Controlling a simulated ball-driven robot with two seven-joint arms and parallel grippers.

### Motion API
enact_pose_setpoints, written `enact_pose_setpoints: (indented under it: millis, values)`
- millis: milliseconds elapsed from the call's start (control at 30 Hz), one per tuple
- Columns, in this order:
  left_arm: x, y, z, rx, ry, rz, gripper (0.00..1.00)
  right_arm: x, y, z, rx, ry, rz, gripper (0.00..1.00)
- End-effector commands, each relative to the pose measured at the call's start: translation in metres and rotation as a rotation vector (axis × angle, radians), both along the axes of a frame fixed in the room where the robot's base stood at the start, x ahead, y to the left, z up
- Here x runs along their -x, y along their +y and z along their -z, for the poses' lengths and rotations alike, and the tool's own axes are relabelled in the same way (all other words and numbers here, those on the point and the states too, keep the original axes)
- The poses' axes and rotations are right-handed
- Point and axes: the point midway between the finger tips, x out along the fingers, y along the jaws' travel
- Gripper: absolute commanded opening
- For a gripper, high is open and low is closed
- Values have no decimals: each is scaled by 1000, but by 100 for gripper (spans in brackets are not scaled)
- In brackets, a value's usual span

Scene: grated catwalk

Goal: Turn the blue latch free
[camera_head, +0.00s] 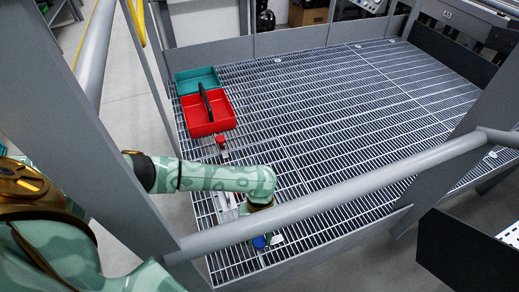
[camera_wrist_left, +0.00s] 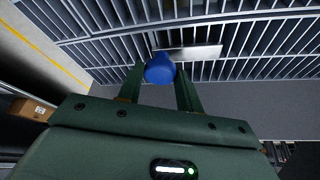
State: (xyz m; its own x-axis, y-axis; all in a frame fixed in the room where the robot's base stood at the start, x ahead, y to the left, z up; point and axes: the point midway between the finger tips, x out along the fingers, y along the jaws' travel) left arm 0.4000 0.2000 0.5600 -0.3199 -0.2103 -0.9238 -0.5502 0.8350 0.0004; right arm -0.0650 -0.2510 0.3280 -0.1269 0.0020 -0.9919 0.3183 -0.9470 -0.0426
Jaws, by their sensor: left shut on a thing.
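The blue latch (camera_head: 260,242) shows as a rounded blue knob near the front edge of the grated deck, below the grey rail in the head view. In the left wrist view the blue latch (camera_wrist_left: 159,69) sits between the two dark green fingers. My left gripper (camera_wrist_left: 160,80) is shut on it. A pale flat plate (camera_wrist_left: 193,53) lies behind the knob on the grating. In the head view my left arm reaches over the deck, and the rail partly hides the gripper (camera_head: 262,225). My right gripper is in neither view.
A red tray (camera_head: 222,124) with a black handle and a teal tray (camera_head: 190,82) stand at the deck's far left. A small red knob (camera_head: 221,140) is in front of them. The grey rail (camera_head: 340,192) crosses above the latch. The grating (camera_head: 350,110) to the right is clear.

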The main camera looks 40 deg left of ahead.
Motion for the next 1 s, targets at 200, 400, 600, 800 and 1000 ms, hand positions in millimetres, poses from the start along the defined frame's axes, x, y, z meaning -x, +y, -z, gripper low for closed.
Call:
enact_pose_setpoints:
  millis: [200,400,600,800,1000]
  values:
    - [0,1,1,-3,0,2,41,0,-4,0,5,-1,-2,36]
    - [0,1,0,-1,0,0,57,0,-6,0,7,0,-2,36]
    - [-1,1,-4,-1,-2,0,57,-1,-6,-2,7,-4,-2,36]
    - [-13,8,-39,-1,-9,-2,57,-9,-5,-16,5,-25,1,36]
    - [-32,20,-93,-2,-11,-1,57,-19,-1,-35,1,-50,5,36]
